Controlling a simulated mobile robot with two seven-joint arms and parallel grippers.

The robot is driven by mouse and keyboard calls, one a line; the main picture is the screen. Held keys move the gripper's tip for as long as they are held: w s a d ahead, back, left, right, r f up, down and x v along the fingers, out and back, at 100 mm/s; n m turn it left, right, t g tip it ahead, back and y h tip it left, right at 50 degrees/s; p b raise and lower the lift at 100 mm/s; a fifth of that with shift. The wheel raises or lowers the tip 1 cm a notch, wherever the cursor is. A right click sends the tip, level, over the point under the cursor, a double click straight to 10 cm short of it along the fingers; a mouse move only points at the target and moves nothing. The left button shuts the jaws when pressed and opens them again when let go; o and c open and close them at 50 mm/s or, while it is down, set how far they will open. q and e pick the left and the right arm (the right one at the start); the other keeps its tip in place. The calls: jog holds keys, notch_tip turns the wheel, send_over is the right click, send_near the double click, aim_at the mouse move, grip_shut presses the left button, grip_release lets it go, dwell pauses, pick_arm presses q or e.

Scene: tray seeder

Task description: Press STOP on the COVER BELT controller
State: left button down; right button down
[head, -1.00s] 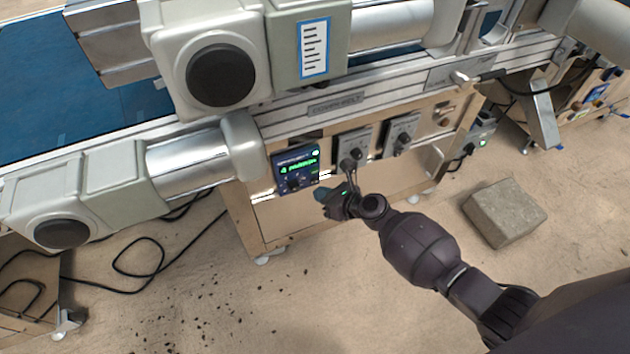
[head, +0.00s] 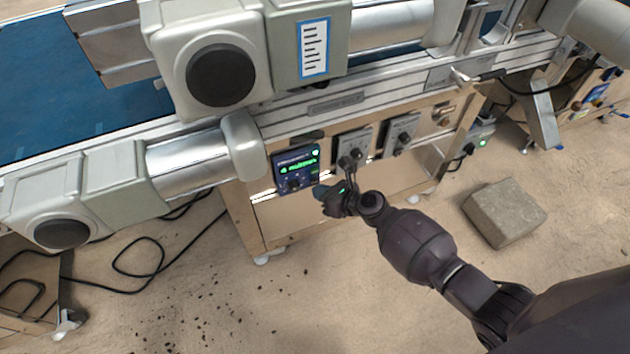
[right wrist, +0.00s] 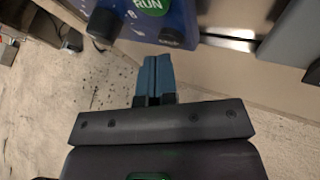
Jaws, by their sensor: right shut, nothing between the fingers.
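A dark blue controller (head: 296,169) with a lit green display is mounted on the wooden frame under the conveyor. Its lettering is too small to read in the head view. In the right wrist view, the lower part of the blue controller (right wrist: 120,12) shows at the top, with a green RUN button (right wrist: 150,5) and dark knobs (right wrist: 174,38). I cannot make out a STOP button. My right gripper (head: 318,191) is shut and empty, just below and right of the controller. Its blue fingertips (right wrist: 157,62) point toward the controller's lower edge, seemingly apart from it. My left gripper is out of view.
Two grey control boxes (head: 352,141) with dark knobs sit right of the controller. The conveyor rail and a metal roller (head: 188,160) lie above and left. A stone block (head: 504,212) and a black cable (head: 140,266) lie on the floor.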

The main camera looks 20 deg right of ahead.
jog(key=shift+w, duration=0.4)
dwell(0.8)
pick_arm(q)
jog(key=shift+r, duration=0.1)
pick_arm(e)
jog(key=shift+s+r, duration=0.1)
jog(key=shift+s, duration=0.05)
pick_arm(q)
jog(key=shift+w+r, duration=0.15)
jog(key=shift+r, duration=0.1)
pick_arm(e)
jog(key=shift+s, duration=0.6)
pick_arm(q)
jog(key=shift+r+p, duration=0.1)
jog(key=shift+p, duration=0.2)
pick_arm(e)
jog(key=shift+s, duration=0.15)
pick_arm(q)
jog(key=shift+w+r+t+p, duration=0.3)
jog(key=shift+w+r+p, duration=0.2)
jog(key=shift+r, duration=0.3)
pick_arm(e)
jog(key=s, duration=0.4)
jog(key=shift+s+d, duration=0.1)
jog(key=shift+s, duration=0.3)
